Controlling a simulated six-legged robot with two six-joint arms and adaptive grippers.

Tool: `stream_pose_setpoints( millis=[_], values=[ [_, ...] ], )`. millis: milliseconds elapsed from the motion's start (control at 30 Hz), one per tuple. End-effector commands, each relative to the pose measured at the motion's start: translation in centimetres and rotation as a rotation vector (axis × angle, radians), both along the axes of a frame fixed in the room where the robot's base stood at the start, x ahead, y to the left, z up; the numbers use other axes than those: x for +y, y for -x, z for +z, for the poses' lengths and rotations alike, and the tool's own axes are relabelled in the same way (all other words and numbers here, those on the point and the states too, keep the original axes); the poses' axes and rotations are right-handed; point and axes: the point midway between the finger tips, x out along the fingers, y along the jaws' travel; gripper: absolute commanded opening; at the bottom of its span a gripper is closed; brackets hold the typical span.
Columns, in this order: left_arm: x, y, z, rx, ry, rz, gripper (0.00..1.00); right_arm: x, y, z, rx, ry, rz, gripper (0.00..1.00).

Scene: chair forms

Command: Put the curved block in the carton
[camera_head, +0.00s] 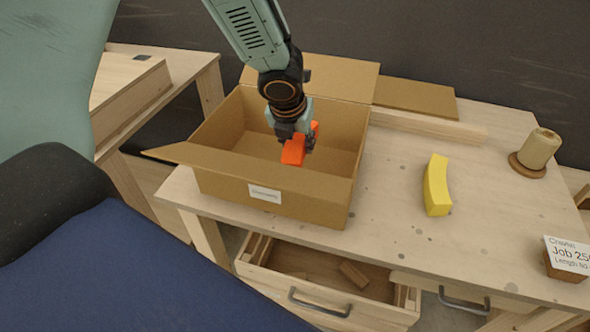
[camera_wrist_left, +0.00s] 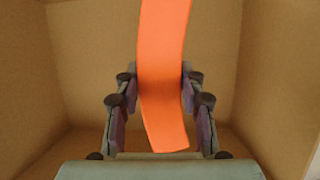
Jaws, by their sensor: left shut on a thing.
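An orange curved block (camera_head: 293,151) is held by my left gripper (camera_head: 296,138) inside the open carton (camera_head: 230,170). In the left wrist view the block (camera_wrist_left: 163,60) runs between the two fingers of the left gripper (camera_wrist_left: 160,100), with the carton's inner walls (camera_wrist_left: 90,60) around it. I cannot tell whether the block touches the carton's floor. A yellow curved block (camera_head: 437,186) lies on the table to the right of the carton. My right gripper is not in view.
The wooden table (camera_head: 390,215) is mostly clear around the yellow block. A spool (camera_head: 538,149) and a job sign (camera_head: 567,257) stand at the right. An open drawer (camera_head: 330,270) is below the table front. Carton flaps (camera_head: 260,175) stick out.

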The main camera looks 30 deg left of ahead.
Motion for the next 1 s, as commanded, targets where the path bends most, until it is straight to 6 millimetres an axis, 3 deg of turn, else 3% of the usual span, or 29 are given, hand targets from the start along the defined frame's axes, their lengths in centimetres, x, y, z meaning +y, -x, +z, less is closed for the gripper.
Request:
stream_pose_setpoints(
  millis=[100, 433, 700, 1000],
  values=[
    [0.1, -0.1, -1.8, 0.000, 0.001, 0.000, 0.00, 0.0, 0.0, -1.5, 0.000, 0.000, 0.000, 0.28],
    [0.1, -0.1, -3.0, -0.001, 0.001, 0.000, 0.00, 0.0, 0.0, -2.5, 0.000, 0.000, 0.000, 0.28],
    [0.1, 0.0, -6.0, 0.000, 0.001, 0.000, 0.00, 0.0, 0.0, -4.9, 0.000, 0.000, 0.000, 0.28],
    [0.1, -0.1, -6.1, -0.001, 0.001, 0.000, 0.00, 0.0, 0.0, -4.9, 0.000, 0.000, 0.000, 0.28]
  ],
)
